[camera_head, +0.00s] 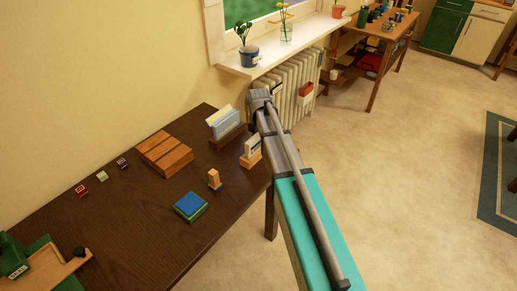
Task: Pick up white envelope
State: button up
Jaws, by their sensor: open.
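A wooden letter holder (228,137) stands near the desk's far right corner. It holds upright pale sheets like envelopes: a whitish one (216,119) and light blue ones (228,128) beside it. I cannot tell for sure which is the white envelope. A smaller wooden holder (250,159) with a white card-like piece stands at the desk's right edge. My arm reaches up from the lower right, and its grey end lies just right of the letter holder. My gripper's fingers do not show; the arm seems to hide them.
The dark desk (130,235) also bears a wooden box (165,155), a stamp (214,180), a blue-topped pad (190,206) and small blocks. A radiator (290,85) and potted plants on the sill (272,60) are behind. Open floor (400,170) lies right.

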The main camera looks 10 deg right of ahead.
jog(key=shift+f+b, duration=0.55)
jog(key=shift+f, duration=0.25)
jog(key=shift+c, duration=0.2)
grip_shut()
